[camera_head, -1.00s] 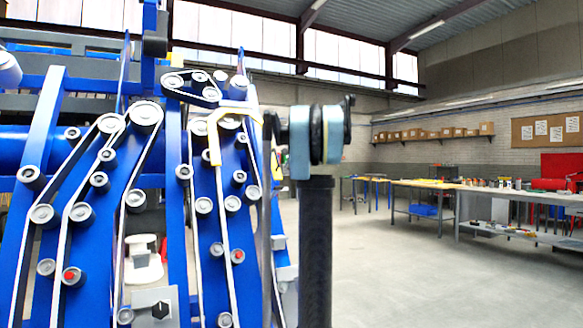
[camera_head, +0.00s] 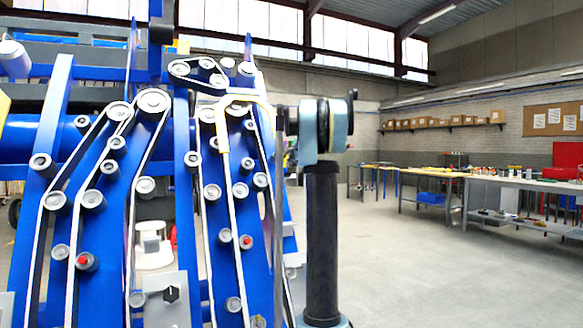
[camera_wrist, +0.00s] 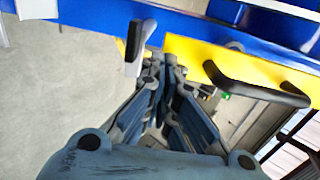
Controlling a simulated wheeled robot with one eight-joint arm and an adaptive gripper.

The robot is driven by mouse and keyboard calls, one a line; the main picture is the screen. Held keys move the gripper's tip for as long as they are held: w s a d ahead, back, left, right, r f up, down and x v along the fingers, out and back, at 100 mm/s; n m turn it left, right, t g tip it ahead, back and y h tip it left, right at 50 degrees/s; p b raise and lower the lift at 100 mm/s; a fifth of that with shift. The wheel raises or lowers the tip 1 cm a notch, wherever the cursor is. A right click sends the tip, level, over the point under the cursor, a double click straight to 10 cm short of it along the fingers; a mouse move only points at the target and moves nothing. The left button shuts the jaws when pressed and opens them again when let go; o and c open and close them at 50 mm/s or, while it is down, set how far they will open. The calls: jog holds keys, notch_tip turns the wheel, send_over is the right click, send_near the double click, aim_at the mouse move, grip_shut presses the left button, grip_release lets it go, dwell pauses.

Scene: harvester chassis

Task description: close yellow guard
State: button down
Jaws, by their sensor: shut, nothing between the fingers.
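The yellow guard (camera_wrist: 222,62) shows in the wrist view as a flat yellow panel under a blue beam, with a black bar handle (camera_wrist: 255,86) on its face. My gripper (camera_wrist: 165,68) is shut and empty. In the picture its fingertips lie just left of the panel and of the handle; whether they touch the panel I cannot tell. A second, grey and black handle (camera_wrist: 137,48) stands left of the fingertips. In the head view, a thin yellow bent strip (camera_head: 222,130) shows on the blue machine; my gripper is hidden there behind my arm.
The blue harvester chassis (camera_head: 120,215) with belts and rollers fills the left of the head view, close to my arm. Open grey floor (camera_head: 430,270) lies to the right. Workbenches (camera_head: 500,190) stand farther back along the wall.

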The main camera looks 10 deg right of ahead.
jog(key=shift+t, duration=0.7)
jog(key=x, duration=0.5)
jog(key=shift+a+f, duration=0.1)
jog(key=shift+f, duration=0.2)
jog(key=shift+s, duration=0.1)
jog(key=shift+r, duration=0.1)
